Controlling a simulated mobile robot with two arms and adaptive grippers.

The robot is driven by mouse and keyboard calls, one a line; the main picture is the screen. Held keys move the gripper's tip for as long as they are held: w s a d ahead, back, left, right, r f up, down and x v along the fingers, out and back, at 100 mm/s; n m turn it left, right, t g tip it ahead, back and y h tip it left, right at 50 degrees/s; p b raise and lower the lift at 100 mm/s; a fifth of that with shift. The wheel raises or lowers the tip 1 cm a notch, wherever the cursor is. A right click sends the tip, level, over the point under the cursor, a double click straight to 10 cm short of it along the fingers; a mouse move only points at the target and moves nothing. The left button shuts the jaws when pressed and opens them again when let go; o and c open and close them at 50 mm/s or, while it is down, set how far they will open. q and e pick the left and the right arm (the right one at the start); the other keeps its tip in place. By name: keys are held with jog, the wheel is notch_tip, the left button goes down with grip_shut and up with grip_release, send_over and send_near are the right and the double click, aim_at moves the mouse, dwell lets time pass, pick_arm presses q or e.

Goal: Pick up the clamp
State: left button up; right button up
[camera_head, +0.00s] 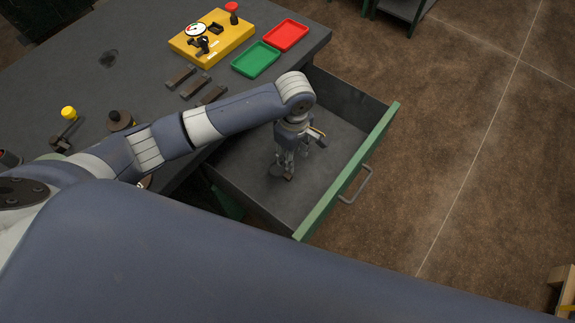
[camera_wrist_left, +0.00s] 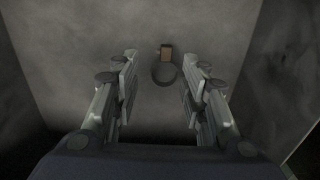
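My left gripper (camera_head: 289,168) reaches down into the open drawer (camera_head: 349,186) in the head view. In the left wrist view my left gripper (camera_wrist_left: 160,72) is open, its two fingers apart. Ahead of the gap between them, a small dark round piece (camera_wrist_left: 165,76) with a brown block (camera_wrist_left: 166,53) at its far side lies on the grey drawer floor. It may be the clamp, but it is too small to be sure. The fingers do not visibly touch it. My right gripper is not in view.
The drawer's green front and side walls surround my gripper. On the dark bench stand a yellow fixture (camera_head: 216,36), a green tray (camera_head: 255,60), a red tray (camera_head: 286,36), several dark bars (camera_head: 195,86) and a yellow-knobbed piece (camera_head: 68,114). Open floor lies right of the drawer.

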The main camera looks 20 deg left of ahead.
aim_at(290, 177)
pick_arm(q)
jog(key=f, duration=0.5)
jog(key=shift+s, duration=0.3)
jog(key=shift+a+f, duration=0.1)
jog(key=shift+f, duration=0.3)
jog(key=f, duration=0.2)
jog(key=f+b, duration=0.1)
jog(key=shift+s+a+f, duration=0.1)
jog(key=shift+s+f, duration=0.2)
jog(key=shift+w+f, duration=0.1)
jog(key=shift+f, duration=0.4)
grip_shut()
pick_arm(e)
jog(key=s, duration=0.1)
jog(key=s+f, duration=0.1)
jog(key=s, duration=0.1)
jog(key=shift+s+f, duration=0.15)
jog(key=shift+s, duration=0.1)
